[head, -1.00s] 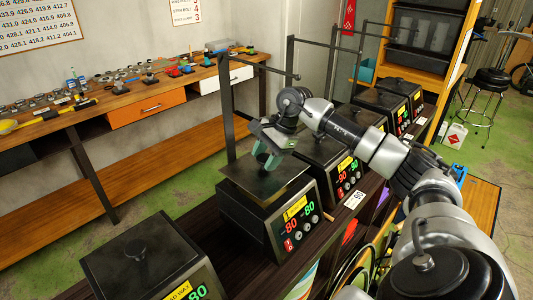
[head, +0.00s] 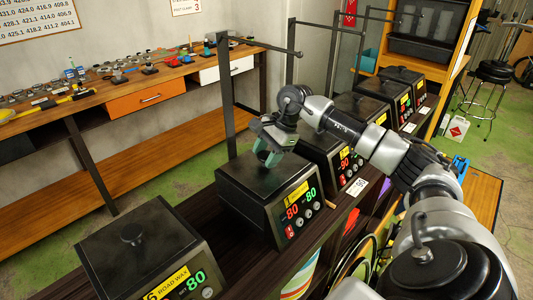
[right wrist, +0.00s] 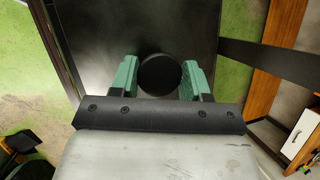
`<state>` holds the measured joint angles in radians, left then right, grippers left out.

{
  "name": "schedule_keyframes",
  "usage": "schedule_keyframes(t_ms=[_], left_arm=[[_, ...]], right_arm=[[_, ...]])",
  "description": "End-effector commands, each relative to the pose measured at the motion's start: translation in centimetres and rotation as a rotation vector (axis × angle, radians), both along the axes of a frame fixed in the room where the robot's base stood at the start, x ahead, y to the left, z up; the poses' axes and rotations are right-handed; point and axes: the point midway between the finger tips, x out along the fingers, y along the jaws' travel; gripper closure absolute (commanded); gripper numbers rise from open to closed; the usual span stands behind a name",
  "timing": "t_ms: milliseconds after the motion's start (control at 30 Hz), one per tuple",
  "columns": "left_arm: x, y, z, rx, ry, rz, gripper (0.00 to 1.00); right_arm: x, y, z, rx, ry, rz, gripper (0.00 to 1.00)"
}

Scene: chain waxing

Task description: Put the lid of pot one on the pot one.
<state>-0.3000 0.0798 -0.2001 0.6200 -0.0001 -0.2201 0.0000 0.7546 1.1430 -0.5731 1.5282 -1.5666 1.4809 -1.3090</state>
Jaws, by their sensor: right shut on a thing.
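The dark, flat lid (head: 250,174) sits level on a black wax pot (head: 277,216) with a lit display of red and green 80s in the head view. No gap shows between them. My right gripper (head: 270,154) is above the lid, shut on its round knob. The right wrist view shows the black knob (right wrist: 160,75) between the green fingers (right wrist: 157,82), with the smoky dark lid plate (right wrist: 190,30) beneath it. The fingers hide the knob in the head view. My left gripper is not in view.
A lidded pot (head: 140,245) labelled road wax stands at front left. More pots (head: 357,110) stand in a row behind my right arm. Dark metal posts (head: 226,100) rise behind the pots. A wooden bench (head: 120,90) with small tools runs along the wall.

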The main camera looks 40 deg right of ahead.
Motion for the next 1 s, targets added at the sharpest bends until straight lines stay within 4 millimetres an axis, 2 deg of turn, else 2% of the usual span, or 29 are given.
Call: schedule_keyframes(t_ms=[67, 100, 267, 533, 667, 1000], left_arm=[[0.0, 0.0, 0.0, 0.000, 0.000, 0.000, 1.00], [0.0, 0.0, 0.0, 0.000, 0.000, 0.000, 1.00], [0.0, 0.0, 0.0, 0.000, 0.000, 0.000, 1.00], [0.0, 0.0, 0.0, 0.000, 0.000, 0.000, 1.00], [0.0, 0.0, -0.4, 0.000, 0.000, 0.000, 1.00], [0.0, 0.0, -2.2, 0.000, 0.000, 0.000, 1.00]], right_arm=[[0.0, 0.0, 0.1, 0.000, -0.001, 0.000, 0.88], [0.0, 0.0, 0.1, 0.000, -0.001, 0.000, 0.49], [0.0, 0.0, 0.1, 0.000, -0.001, 0.000, 0.24], [0.0, 0.0, 0.0, -0.001, 0.001, 0.000, 0.24], [-0.1, -0.4, 0.8, 0.000, -0.003, -0.001, 0.24], [-1.5, -2.8, 6.7, 0.001, -0.006, -0.002, 0.24]])
